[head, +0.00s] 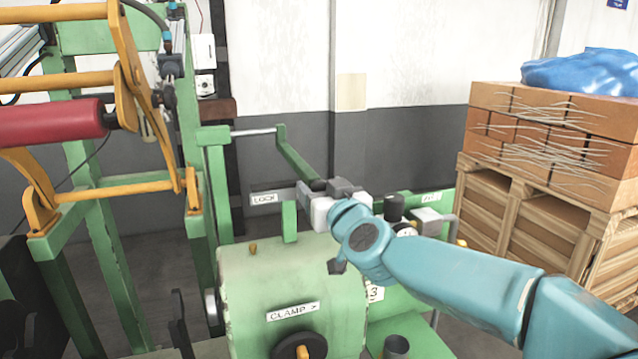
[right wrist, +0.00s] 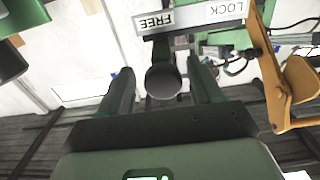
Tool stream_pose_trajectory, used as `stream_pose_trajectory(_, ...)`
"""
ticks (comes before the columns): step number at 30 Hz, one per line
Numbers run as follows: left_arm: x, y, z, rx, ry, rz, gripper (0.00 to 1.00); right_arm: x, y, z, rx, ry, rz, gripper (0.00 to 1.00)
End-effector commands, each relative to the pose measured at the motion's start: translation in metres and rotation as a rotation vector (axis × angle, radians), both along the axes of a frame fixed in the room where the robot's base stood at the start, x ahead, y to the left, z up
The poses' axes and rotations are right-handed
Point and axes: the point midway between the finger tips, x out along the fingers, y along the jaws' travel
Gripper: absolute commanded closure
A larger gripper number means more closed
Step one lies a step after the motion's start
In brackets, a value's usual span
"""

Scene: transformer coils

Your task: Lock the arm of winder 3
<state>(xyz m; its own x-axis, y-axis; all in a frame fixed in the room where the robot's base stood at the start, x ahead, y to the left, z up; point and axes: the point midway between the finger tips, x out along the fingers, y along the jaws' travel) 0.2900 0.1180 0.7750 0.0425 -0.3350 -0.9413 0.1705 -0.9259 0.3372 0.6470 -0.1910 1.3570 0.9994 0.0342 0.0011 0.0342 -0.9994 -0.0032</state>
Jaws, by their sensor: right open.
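Winder 3 is the green machine (head: 290,270) with a "CLAMP >" label and a "3" plate. A green arm (head: 298,160) slopes from its back bar down to my right gripper (head: 312,192). In the right wrist view the gripper (right wrist: 162,80) is open. A dark round knob (right wrist: 163,82) shows between its fingers; I cannot tell whether they touch it. The label strip (right wrist: 190,18) appears upside down beyond. My left gripper is out of view.
A yellow frame (head: 128,70) with a red roller (head: 50,122) stands at the left. A black clamp knob (head: 299,346) is at the front. A wooden crate (head: 530,220) with bricks and a blue sheet stands at the right. A grey and white wall is behind.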

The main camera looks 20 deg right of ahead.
Motion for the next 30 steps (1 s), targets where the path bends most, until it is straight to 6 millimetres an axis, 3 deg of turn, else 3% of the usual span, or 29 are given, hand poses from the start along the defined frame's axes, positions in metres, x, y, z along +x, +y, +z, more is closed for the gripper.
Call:
stream_pose_trajectory(5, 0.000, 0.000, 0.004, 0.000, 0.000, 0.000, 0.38, 0.016, 0.000, 0.000, -0.001, 0.000, -0.001, 0.35)
stream_pose_trajectory(13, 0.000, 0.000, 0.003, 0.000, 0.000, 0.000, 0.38, 0.019, 0.001, -0.001, -0.001, 0.000, 0.000, 0.35)
stream_pose_trajectory(14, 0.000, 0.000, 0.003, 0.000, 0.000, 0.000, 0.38, 0.019, 0.001, 0.000, -0.001, 0.000, 0.000, 0.39)
stream_pose_trajectory(18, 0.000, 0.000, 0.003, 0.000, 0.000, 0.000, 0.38, 0.019, 0.001, 0.000, -0.001, 0.000, 0.000, 0.84)
stream_pose_trajectory(20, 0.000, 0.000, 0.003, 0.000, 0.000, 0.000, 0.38, 0.019, 0.001, 0.000, -0.001, 0.000, 0.000, 1.00)
stream_pose_trajectory(30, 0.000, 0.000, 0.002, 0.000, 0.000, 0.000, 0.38, 0.019, -0.002, 0.000, -0.001, -0.001, -0.001, 1.00)
